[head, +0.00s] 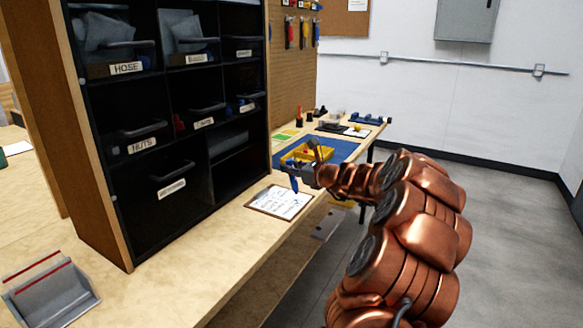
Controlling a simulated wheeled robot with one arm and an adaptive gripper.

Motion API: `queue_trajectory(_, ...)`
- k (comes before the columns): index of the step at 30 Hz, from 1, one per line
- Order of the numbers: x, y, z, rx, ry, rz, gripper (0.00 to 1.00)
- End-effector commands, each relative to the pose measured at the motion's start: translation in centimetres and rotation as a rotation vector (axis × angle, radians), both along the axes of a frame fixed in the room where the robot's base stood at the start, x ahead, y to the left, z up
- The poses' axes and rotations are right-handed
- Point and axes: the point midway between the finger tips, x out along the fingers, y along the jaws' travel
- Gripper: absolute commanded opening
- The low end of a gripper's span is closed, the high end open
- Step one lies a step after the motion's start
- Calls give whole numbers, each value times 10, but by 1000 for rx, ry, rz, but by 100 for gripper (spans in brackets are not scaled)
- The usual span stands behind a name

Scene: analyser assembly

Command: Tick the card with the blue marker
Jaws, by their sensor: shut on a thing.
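The card (279,202) is a white sheet with dark markings on a brown-edged board. It lies flat on the wooden bench in front of the shelf unit. My gripper (303,174) is above the card's far right side, shut on the blue marker (294,184). The marker points down and its lower end is near the card's upper edge. I cannot tell whether its tip touches the card. The gripper's fingers are small and partly hidden by the arm.
A yellow bin (305,153) stands on a blue mat (343,149) behind the gripper. A black shelf unit (190,125) with labelled bins rises on the left. A grey tray (52,293) is at the front left. The bench between tray and card is clear.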

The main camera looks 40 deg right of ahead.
Motion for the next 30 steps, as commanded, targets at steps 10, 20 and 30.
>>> queue_trajectory(10,0,1,26,0,-1,1,0)
queue_trajectory(20,0,0,40,1,-1,1,0)
queue_trajectory(30,0,0,39,0,-1,0,0)
